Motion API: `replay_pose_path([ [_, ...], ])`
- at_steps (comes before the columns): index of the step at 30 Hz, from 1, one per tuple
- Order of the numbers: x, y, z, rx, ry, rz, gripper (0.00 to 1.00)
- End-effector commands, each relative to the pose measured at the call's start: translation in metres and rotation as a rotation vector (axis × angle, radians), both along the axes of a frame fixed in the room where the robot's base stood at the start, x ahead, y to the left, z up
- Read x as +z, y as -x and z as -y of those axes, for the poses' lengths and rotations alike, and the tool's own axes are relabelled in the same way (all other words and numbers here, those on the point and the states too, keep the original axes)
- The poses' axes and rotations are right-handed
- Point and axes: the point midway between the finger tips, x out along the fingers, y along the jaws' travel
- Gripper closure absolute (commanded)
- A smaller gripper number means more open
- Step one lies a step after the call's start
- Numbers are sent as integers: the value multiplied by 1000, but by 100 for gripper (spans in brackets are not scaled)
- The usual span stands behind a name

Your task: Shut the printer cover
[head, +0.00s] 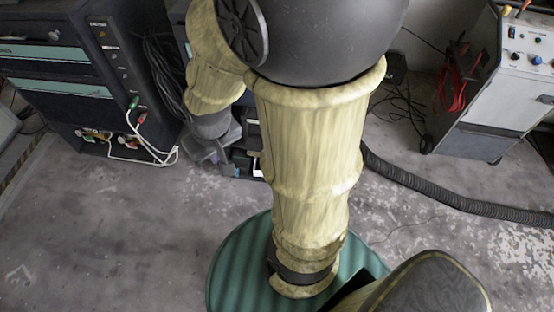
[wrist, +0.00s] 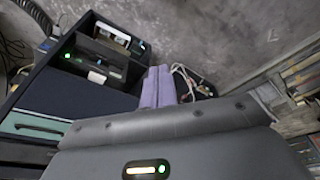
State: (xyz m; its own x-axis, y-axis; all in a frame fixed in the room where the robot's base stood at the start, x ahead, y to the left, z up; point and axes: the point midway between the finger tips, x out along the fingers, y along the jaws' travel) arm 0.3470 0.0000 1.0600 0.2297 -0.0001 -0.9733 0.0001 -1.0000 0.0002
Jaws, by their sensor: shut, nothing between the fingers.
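The printer appears to be the dark device (wrist: 100,55) at the upper left of the wrist view, with small lights and a pale strip at its far end. I cannot make out how far its cover is open. In the head view only a dark, low part of the unit (head: 246,165) shows beside my arm, which hides the rest. My gripper (wrist: 159,70) is shut and empty, its two purplish fingers side by side, just right of the device in the wrist view. In the head view it hangs by the unit, small and partly unclear.
A dark cabinet with teal-striped drawers (head: 60,60) and cables stands at the left. A white wheeled console (head: 505,75) stands at the right, with a black corrugated hose (head: 450,200) on the floor. The grey floor (head: 110,230) at the front left is clear.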

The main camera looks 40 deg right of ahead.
Motion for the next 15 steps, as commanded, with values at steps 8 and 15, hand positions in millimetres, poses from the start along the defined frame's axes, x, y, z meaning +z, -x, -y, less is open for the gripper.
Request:
replay_pose_path([
  [8, -24, -1, 5, 4, 14, -45, 100],
  [15, -126, 1, 34, 27, 112, -268, 100],
])
